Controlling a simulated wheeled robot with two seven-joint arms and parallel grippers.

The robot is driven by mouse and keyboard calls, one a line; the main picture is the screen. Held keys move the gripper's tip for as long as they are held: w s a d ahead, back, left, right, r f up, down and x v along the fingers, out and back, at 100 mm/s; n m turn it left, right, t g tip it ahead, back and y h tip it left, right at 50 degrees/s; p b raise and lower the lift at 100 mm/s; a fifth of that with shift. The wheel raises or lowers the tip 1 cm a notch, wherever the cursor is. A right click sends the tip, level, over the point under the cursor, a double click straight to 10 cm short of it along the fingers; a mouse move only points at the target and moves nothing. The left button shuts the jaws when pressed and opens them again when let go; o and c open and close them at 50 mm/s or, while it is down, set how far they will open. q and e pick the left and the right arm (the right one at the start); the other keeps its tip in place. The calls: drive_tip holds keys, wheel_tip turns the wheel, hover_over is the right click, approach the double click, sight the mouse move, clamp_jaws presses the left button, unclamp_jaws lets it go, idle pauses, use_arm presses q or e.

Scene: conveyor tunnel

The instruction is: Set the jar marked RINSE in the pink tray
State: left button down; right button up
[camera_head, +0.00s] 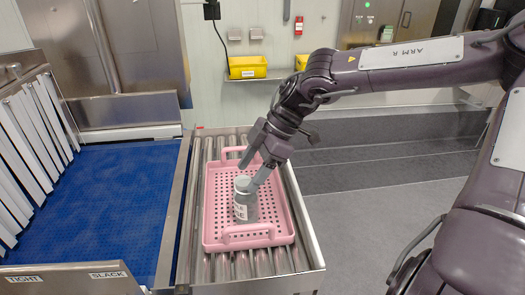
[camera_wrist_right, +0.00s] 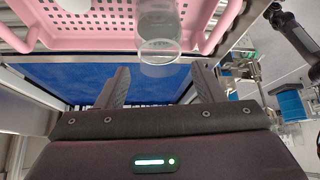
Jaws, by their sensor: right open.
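A clear grey jar (camera_head: 245,201) with a pale lid and a white label stands upright in the pink tray (camera_head: 265,230). The label is only partly legible; its lower line seems to end in "SE". My right gripper (camera_head: 247,178) is open, with its fingers at the jar's lid, one on the far side and one on the right. I cannot tell whether they touch it. The right wrist view shows the open fingers (camera_wrist_right: 162,75) with nothing between them, and a clear round vessel (camera_wrist_right: 160,45) beyond, near the tray's pink rim (camera_wrist_right: 100,42). My left gripper is not in view.
The tray rests on a roller conveyor (camera_head: 196,240). A blue belt (camera_head: 95,205) lies to the left, with strip curtains (camera_head: 35,135) beside it. Yellow bins (camera_head: 248,67) sit on a wall shelf behind. Grey floor (camera_head: 350,215) is open at the right.

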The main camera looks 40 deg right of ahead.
drive_tip(key=b+v, duration=0.2)
drive_tip(key=v, duration=0.9)
drive_tip(key=shift+r, duration=0.1)
